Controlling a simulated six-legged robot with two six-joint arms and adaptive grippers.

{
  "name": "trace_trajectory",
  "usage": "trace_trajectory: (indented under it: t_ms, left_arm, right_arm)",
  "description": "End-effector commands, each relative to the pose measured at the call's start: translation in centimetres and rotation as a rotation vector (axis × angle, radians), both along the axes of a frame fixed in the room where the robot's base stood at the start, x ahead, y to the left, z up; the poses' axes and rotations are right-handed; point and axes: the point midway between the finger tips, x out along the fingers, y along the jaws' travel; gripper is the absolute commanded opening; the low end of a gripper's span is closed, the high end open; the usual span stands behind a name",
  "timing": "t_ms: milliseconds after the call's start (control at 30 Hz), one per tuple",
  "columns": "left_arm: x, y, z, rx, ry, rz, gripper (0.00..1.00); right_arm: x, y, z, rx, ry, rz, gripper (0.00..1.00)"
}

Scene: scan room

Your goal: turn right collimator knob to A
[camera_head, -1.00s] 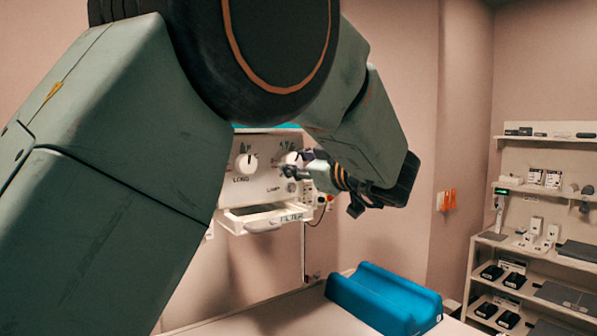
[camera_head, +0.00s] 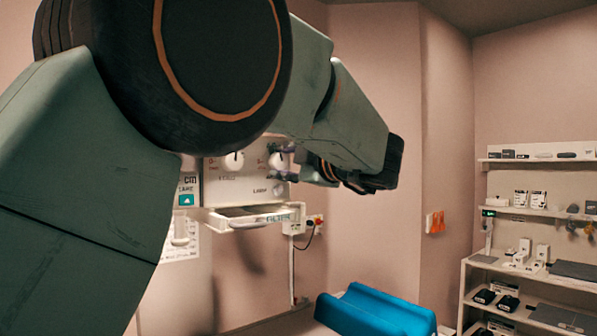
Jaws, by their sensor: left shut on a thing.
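The collimator panel (camera_head: 222,185) is a white box on the far side of my left arm, left of centre. Its left knob (camera_head: 234,160) is white and round. The right collimator knob (camera_head: 278,161) is white and partly hidden behind my fingers. My left gripper (camera_head: 284,164) reaches it from the right, with dark fingers shut on the knob. The letter the knob points at is too small and covered to read. My right gripper is out of view.
My left arm fills the upper left and hides the panel's top. A white filter tray (camera_head: 250,217) sticks out below the panel. A blue cushion (camera_head: 375,312) lies below right. Shelves (camera_head: 535,212) with several items stand at the right wall.

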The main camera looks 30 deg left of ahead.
Motion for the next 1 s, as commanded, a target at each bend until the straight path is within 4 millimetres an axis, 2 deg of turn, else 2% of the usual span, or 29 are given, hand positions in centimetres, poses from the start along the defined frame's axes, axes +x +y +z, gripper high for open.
trace_trajectory:
  t_ms: [667,700,933,1000]
  left_arm:
    - [0.0,0.02,0.25,-0.02,-0.056,-0.002,0.03]
    - [0.01,0.02,0.26,-0.02,-0.056,-0.002,0.37]
    - [0.01,0.02,0.16,-0.021,-0.053,0.0,0.56]
    - [0.01,0.02,0.12,-0.021,-0.053,0.0,0.57]
  right_arm:
    - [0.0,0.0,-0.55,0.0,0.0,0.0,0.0]
    - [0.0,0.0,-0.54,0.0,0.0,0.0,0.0]
    - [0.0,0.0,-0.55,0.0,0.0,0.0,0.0]
    - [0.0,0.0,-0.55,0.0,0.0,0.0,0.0]
